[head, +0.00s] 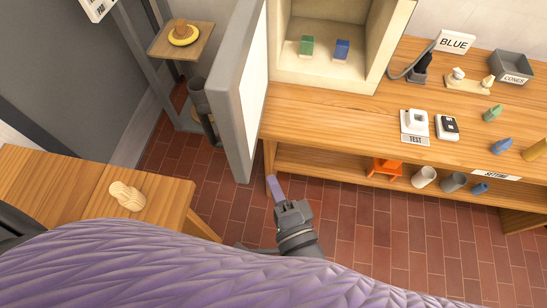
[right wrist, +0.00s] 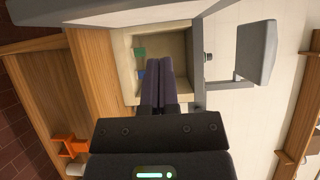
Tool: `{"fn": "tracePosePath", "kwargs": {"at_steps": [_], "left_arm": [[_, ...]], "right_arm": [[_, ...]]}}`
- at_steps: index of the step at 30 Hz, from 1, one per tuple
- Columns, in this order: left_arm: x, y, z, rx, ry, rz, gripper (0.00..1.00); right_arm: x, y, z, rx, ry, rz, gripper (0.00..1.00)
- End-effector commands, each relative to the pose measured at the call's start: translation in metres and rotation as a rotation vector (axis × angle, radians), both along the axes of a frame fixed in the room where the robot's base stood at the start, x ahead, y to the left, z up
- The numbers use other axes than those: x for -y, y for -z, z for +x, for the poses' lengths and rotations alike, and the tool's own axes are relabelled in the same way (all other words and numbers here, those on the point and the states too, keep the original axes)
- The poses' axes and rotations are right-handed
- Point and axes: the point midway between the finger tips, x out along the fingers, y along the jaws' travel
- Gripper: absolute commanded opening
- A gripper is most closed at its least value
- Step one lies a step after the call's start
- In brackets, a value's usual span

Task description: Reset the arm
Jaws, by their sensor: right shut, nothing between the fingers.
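My right gripper (head: 274,186) is in the lower middle of the head view, over the brick floor in front of the wooden bench (head: 320,120). Its fingers are shut and hold nothing. In the right wrist view the two dark fingers (right wrist: 166,75) lie side by side, pointing toward the open box-like cabinet (right wrist: 123,65). The gripper is apart from the bench and from the grey-edged open door (head: 240,105) beyond it. My left gripper is not in view.
In the cabinet (head: 388,60) stand a green block (head: 306,46) and a blue block (head: 342,49). The bench holds a TEST stand (head: 415,125), a grey CONES bin (head: 510,67) and small coloured pieces. An orange stool (head: 384,168) and cups are on the lower shelf. A wooden table (head: 75,190) is left.

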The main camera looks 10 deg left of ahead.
Motion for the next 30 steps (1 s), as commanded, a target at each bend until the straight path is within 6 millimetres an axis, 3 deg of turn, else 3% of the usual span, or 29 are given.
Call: {"fn": "tracePosePath", "kwargs": {"at_steps": [5, 7, 9, 12, 18, 29, 30], "left_arm": [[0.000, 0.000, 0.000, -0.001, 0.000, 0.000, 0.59], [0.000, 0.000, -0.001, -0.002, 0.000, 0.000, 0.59], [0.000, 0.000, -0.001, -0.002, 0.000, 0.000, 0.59], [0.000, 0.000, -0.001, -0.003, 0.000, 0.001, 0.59], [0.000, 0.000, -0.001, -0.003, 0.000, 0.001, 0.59], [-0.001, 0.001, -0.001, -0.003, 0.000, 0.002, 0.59], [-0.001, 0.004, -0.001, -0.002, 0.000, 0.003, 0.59]], "right_arm": [[0.002, 0.000, -0.003, 0.001, -0.002, -0.017, 0.00], [0.004, 0.002, 0.001, 0.001, -0.017, -0.115, 0.00], [0.014, 0.006, 0.007, -0.003, -0.054, -0.323, 0.00], [0.042, 0.016, 0.009, -0.028, -0.134, -0.670, 0.00], [0.105, 0.026, -0.006, -0.129, -0.304, -1.144, 0.00], [0.205, 0.016, -0.068, -0.409, -0.644, -1.598, 0.00], [0.202, 0.036, -0.064, -0.413, -0.653, -1.592, 0.00]]}}
